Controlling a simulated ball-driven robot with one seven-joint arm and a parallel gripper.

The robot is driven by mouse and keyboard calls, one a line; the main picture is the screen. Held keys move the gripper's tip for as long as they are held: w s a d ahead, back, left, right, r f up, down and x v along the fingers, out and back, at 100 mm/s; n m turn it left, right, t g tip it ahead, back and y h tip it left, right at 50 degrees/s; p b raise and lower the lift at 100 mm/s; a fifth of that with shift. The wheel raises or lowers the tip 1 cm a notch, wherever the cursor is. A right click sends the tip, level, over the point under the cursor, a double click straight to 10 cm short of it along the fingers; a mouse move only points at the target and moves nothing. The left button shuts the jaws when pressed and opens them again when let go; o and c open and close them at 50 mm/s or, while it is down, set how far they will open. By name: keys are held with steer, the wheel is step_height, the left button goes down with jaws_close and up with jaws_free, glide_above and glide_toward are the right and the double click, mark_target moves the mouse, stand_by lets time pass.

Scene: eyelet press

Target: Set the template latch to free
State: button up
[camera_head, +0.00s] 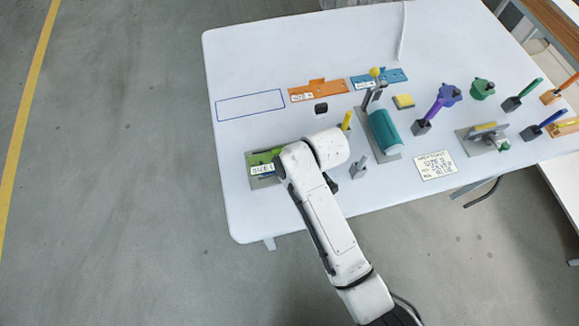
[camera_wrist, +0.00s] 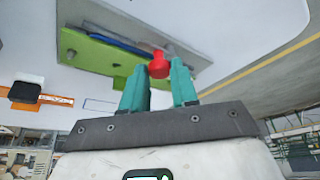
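In the wrist view, the green template (camera_wrist: 97,55) lies on a grey plate with a blue strip (camera_wrist: 105,38) along it. A red knob (camera_wrist: 158,66), which looks like the latch's handle, stands at the template's edge. The teal fingers of my gripper (camera_wrist: 160,78) are on either side of the knob, with little or no gap at the tips. Whether they press on it I cannot tell. In the head view, the green template (camera_head: 262,157) shows at the table's left front, with a label on its plate. My arm hides the knob and gripper there.
The white table (camera_head: 245,205) holds an orange template (camera_head: 318,90), a blue template (camera_head: 378,78), a black block (camera_head: 321,108) and an empty blue outline (camera_head: 250,105). A press with a teal cylinder (camera_head: 384,132) stands right of my arm, near a written card (camera_head: 436,165).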

steer(key=o, duration=0.4)
steer(key=b+v, duration=0.1)
steer(key=v, duration=0.9)
steer(key=shift+r, duration=0.35)
steer(key=shift+d, duration=0.1)
steer(key=s+d+f+m+h+b, duration=0.1)
steer(key=s+d+f+m, duration=0.2)
steer(key=s+d, duration=0.4)
steer(key=s+d+f+m+g+h+b, duration=0.1)
steer(key=s+d+f+m, duration=0.3)
steer(key=s+d, duration=0.4)
steer(key=s+d+f+m+h+b, duration=0.2)
steer(key=s+d+m, duration=0.3)
steer(key=s+d, duration=0.3)
steer(key=shift+d+f+m, duration=0.4)
steer(key=shift+d+f, duration=0.35)
steer(key=shift+d, duration=0.2)
